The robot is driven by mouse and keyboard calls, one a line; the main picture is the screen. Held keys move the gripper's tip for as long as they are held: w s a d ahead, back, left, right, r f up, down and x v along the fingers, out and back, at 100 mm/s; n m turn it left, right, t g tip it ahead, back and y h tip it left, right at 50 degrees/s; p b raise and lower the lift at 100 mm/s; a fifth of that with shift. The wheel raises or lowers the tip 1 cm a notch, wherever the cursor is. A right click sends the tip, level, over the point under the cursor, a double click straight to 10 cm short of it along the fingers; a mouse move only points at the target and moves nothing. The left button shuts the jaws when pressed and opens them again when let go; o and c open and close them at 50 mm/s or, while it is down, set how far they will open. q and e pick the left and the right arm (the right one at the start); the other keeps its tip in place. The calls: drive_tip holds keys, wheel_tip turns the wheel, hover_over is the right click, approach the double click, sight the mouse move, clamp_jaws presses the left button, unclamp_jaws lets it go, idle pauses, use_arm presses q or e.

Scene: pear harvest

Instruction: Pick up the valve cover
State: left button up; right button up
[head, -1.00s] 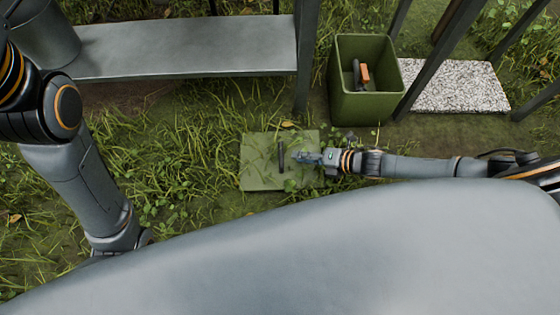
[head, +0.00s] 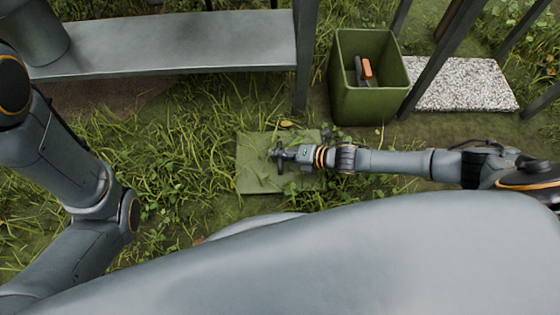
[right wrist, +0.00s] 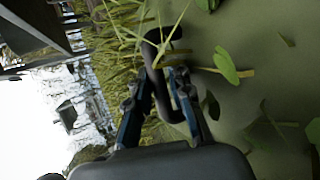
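The valve cover (head: 254,180) is a flat green square plate lying in the grass in the head view, with a dark bar handle on top. In the right wrist view the handle (right wrist: 152,50) is a dark bent bar rising from the green plate (right wrist: 250,100). My right gripper (head: 277,152) is over the middle of the plate, at the handle. In the right wrist view its two fingers (right wrist: 160,98) stand apart, with the handle between them. The fingers largely hide the handle in the head view. My left gripper is not in view.
A green bin (head: 370,107) with an orange-and-dark tool (head: 366,69) inside stands behind and right of the cover. A grey bench (head: 180,45) is at the back left. A speckled slab (head: 460,85) lies right of the bin. Grass and leaves overlap the plate's edges.

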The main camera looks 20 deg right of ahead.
drive_tip(key=shift+c, duration=0.2)
clamp_jaws()
drive_tip(key=shift+r, duration=0.2)
